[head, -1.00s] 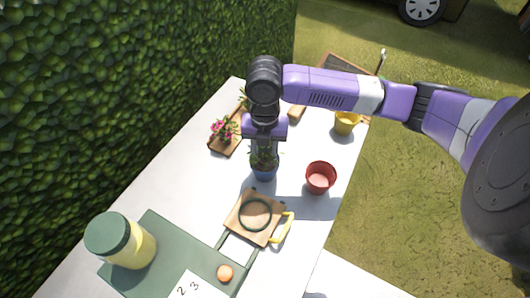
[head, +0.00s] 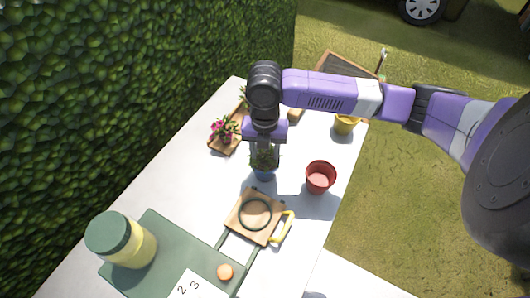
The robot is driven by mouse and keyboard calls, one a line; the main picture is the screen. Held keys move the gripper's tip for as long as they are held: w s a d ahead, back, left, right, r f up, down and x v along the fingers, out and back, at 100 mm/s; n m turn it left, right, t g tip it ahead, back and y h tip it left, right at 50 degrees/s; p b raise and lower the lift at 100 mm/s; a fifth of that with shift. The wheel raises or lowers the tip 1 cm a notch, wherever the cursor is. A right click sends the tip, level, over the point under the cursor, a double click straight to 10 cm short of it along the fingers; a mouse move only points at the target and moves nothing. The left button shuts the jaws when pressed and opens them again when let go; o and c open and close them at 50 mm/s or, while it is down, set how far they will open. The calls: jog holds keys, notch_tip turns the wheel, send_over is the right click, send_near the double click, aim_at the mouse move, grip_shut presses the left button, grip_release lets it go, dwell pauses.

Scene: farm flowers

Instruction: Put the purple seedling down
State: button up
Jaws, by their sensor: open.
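A seedling with dark green leaves (head: 263,158) stands upright in a blue pot (head: 264,174) on the white table, left of the red pot. Its flower colour is hidden under my gripper. My gripper (head: 264,160) points down over this plant with its jaws open, the fingers around or beside the leaves. I cannot tell whether the fingers touch the plant.
An empty red pot (head: 320,177) stands to the right, a yellow pot (head: 346,124) behind it. Pink flowers (head: 224,129) sit in a wooden tray (head: 222,147) at the left.

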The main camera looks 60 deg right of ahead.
aim_at(265, 153)
notch_tip(265, 153, up, 12)
jog(key=b, duration=0.1)
jog(key=shift+f, duration=0.15)
dwell(0.6)
